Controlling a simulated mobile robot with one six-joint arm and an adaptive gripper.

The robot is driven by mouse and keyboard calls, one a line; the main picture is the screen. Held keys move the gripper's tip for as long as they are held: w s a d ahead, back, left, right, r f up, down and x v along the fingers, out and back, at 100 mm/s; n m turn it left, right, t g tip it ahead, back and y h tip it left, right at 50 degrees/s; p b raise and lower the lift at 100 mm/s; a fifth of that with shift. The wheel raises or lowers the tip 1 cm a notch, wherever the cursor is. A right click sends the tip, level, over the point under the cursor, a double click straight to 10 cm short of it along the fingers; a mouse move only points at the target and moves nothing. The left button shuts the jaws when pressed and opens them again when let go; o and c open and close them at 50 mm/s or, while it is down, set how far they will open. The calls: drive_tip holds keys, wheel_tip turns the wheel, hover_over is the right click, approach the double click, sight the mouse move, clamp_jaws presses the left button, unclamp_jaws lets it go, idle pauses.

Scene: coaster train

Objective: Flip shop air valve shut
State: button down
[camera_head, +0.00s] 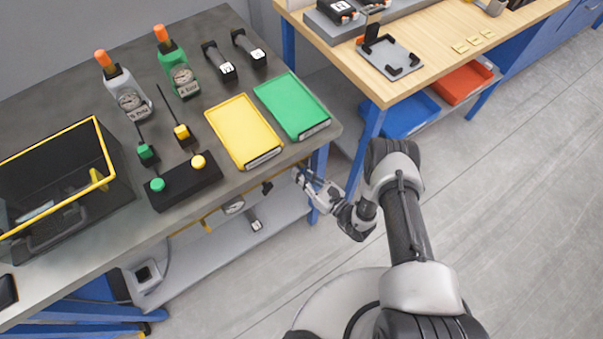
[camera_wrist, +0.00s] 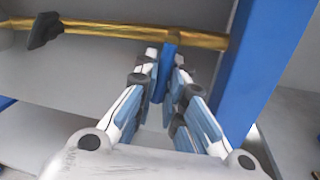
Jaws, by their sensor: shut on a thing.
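The blue valve lever (camera_wrist: 167,57) stands out from the brass pipe (camera_wrist: 110,30) in the wrist view, roughly across the pipe's line. My gripper (camera_wrist: 166,76) is shut on this lever, with one finger on each side of it. The lever's lower end is partly hidden between the fingers. In the head view my gripper (camera_head: 304,178) reaches under the front right edge of the workbench, beside its blue leg. The lever is too small to make out clearly there.
A black handle (camera_wrist: 44,30) sits on the same pipe to the left. A blue bench leg (camera_wrist: 262,60) stands close on the right. Above are the bench top with yellow (camera_head: 243,131) and green (camera_head: 291,105) trays. The floor to the right is clear.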

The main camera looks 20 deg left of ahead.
drive_tip(key=shift+w+d+n, duration=0.25)
drive_tip(key=shift+w+n, duration=0.05)
drive_tip(key=shift+n, duration=0.8)
drive_tip(key=c, duration=1.7)
unclamp_jaws()
drive_tip(key=v, duration=1.2)
drive_tip(key=shift+r, duration=0.25)
drive_tip(key=shift+s, duration=0.1)
